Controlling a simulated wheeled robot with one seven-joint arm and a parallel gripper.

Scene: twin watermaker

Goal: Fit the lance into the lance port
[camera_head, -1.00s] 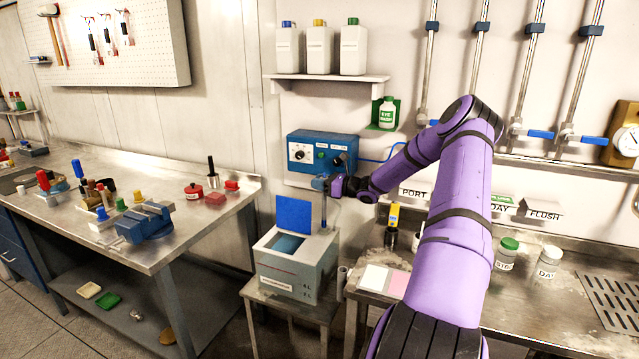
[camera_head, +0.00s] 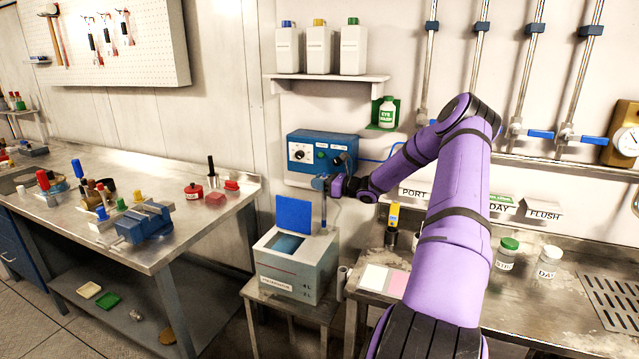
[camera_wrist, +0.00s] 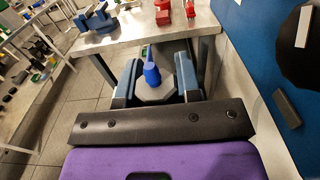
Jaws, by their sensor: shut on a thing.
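My gripper (camera_head: 328,184) is at the end of the purple arm, in front of the lower right of the blue wall unit. In the wrist view my gripper (camera_wrist: 155,80) has its two blue-grey fingers on either side of a blue handle (camera_wrist: 152,72), which looks like the lance's top. In the head view a thin upright rod (camera_head: 323,212), apparently the lance, hangs below the gripper over the back right corner of the grey box (camera_head: 297,265). The box has a raised blue lid. The lance port cannot be made out clearly, nor whether the rod's lower end is inside it.
The grey box stands on a small metal stool (camera_head: 262,296). The blue wall unit (camera_head: 322,155) is close behind the gripper. A steel workbench (camera_head: 130,240) with a blue vice (camera_head: 143,222) is at left. A counter with jars (camera_head: 506,253) is at right.

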